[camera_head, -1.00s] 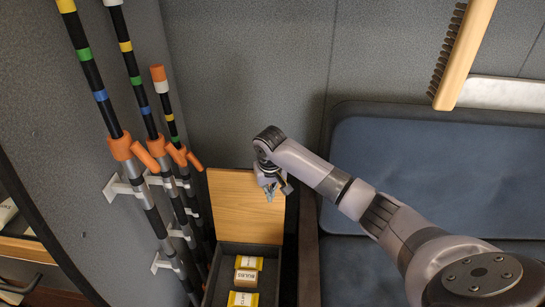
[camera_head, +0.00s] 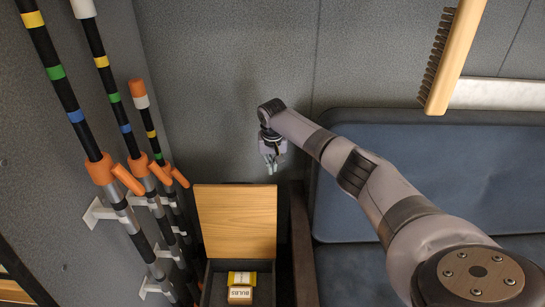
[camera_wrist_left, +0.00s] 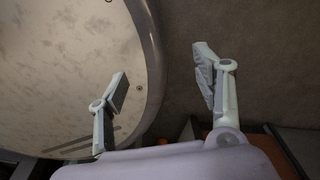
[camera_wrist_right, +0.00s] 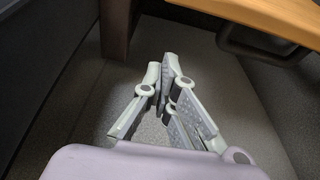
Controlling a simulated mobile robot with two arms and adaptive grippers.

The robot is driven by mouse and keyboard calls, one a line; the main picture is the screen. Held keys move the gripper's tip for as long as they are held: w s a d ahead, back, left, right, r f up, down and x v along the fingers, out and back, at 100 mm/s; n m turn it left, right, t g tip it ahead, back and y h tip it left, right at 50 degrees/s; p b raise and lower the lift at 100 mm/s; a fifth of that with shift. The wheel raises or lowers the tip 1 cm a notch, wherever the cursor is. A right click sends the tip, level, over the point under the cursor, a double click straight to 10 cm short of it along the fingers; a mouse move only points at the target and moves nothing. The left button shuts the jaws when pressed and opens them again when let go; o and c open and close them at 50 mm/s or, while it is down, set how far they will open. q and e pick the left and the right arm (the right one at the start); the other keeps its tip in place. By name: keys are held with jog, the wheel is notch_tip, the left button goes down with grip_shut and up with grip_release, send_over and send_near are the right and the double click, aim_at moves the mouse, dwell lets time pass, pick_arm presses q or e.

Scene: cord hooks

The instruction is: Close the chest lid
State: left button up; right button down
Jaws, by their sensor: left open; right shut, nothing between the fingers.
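The chest (camera_head: 214,282) stands at the bottom of the head view, cut off by the frame edge. Its wooden lid (camera_head: 236,222) is open and stands up behind the box opening. A box labelled BULBS (camera_head: 240,295) and a yellow-labelled box (camera_head: 242,278) are inside. My right gripper (camera_head: 271,166) is just above the lid's top edge, near its right corner, with no contact visible. It is shut and empty in the right wrist view (camera_wrist_right: 166,66). My left gripper (camera_wrist_left: 160,65) is open and empty in its wrist view, and is outside the head view.
Several striped poles (camera_head: 115,170) with orange collars hang on wall brackets left of the chest. A blue padded seat (camera_head: 420,180) is to the right. A wooden brush (camera_head: 453,55) is at upper right. A wooden edge (camera_wrist_right: 270,18) crosses the right wrist view's top right.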

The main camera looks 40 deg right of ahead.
pick_arm(q)
jog(key=shift+w+r+p, duration=0.4)
jog(key=shift+r+p, duration=0.4)
jog(key=shift+p, duration=0.05)
pick_arm(e)
jog(key=s+a, duration=0.2)
jog(key=s, duration=0.1)
jog(key=shift+a+f, duration=0.15)
jog(key=shift+f, duration=0.25)
